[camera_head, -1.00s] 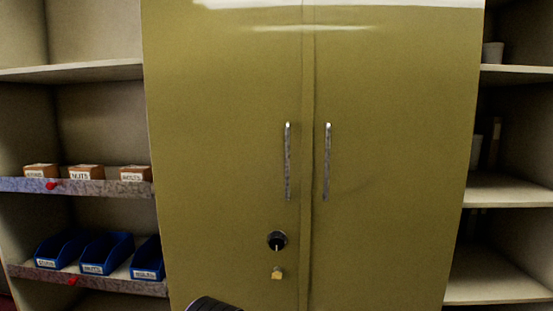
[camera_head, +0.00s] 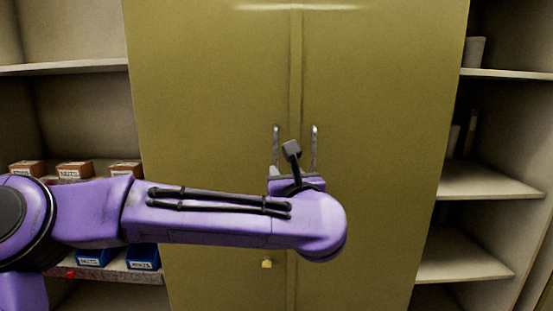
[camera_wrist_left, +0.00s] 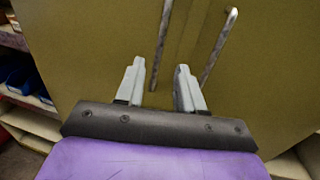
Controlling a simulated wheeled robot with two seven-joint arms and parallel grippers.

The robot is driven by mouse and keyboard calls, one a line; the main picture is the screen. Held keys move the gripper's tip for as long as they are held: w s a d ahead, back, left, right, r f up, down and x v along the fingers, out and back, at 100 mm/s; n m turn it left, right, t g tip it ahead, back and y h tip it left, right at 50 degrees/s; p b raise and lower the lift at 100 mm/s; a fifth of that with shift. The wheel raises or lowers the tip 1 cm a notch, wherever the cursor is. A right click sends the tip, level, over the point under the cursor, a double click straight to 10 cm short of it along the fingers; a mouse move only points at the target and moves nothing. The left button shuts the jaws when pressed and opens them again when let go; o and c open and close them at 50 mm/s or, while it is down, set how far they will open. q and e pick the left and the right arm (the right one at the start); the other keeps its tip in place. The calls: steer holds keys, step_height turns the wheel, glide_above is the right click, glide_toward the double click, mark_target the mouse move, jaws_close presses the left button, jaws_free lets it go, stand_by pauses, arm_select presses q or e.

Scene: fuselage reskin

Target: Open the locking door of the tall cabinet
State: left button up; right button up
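The tall olive cabinet (camera_head: 210,80) stands ahead with both doors closed. Its left handle (camera_head: 276,143) and right handle (camera_head: 314,145) are upright metal bars beside the centre seam. My left gripper (camera_head: 279,170) is in front of the handles' lower part, mostly hidden by its wrist. In the left wrist view my left gripper (camera_wrist_left: 158,85) has its two grey fingers apart with nothing between the tips. The left handle (camera_wrist_left: 160,45) lies just beyond the gap; the right handle (camera_wrist_left: 219,45) is to the right. A small yellow key tag (camera_head: 266,263) hangs below my arm, which hides the lock.
Open shelves flank the cabinet. The left shelves hold brown boxes (camera_head: 74,169) and blue bins (camera_head: 143,257). The right shelves (camera_head: 485,180) hold a few pale containers. My left arm spans the space before the left door.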

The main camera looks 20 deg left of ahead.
mark_target(276, 160)
arm_select(q)
steer(key=p+x, duration=0.4)
steer(key=x, duration=0.5)
steer(key=shift+w+a+f, duration=0.1)
steer(key=shift+w+a, duration=0.05)
steer(key=shift+w, duration=0.45)
steer(key=shift+a+f, duration=0.1)
jaws_close()
